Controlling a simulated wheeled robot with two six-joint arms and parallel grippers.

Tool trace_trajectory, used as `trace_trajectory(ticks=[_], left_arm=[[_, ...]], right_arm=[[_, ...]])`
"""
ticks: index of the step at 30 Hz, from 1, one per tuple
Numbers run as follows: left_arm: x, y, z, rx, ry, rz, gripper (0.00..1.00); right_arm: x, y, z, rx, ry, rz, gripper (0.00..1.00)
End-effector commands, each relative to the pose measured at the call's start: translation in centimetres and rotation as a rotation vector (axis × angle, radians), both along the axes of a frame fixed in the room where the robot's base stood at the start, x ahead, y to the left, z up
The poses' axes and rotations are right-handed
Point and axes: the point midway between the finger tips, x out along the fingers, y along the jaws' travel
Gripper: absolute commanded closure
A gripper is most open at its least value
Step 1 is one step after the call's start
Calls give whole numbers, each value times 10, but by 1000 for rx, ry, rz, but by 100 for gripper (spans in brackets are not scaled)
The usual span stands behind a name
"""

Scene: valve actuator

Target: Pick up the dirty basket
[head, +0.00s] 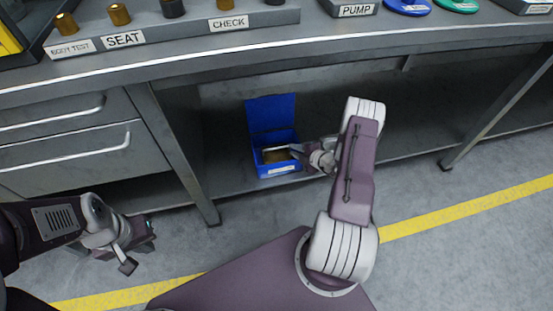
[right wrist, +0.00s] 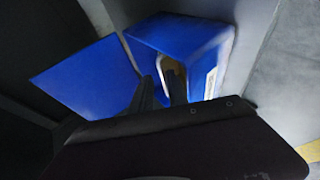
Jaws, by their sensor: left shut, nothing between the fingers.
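A blue basket (head: 274,168) with a tall raised back panel or lid (head: 270,112) and a pale label on its front stands on the low shelf under the workbench. Something brownish shows inside it. My right gripper (head: 300,152) reaches in from the right at the basket's opening. In the right wrist view the two dark fingers (right wrist: 162,90) are apart at the mouth of the blue basket (right wrist: 180,38); I see nothing clearly gripped between them. My left gripper (head: 140,254) is shut and empty, low at the left, well away from the basket.
The workbench top (head: 200,70) overhangs the shelf, and a bench leg (head: 180,150) stands left of the basket. Drawers (head: 70,145) are further left. The shelf (head: 400,140) is bare to the right. A yellow line (head: 470,209) crosses the grey floor.

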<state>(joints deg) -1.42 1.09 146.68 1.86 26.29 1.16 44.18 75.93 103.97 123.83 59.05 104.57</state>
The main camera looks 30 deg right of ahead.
Motion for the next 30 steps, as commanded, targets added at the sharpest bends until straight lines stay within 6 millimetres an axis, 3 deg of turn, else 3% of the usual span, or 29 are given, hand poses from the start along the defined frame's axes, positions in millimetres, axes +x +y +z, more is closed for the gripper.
trace_trajectory(ticks=[5,8,16,17,19,30], left_arm=[[0,0,-31,0,0,0,100],[0,0,-37,0,0,0,100],[0,0,-37,0,0,0,100],[0,0,-36,0,0,0,100],[0,0,-36,0,0,0,100],[0,0,-37,0,0,0,100]], right_arm=[[22,5,-25,-3,-2,4,80],[35,8,-28,-3,-3,4,80],[41,8,-27,-1,-1,0,80],[41,9,-27,-1,-1,0,83],[41,9,-27,-1,-1,0,100],[41,9,-27,-2,-1,1,100]])
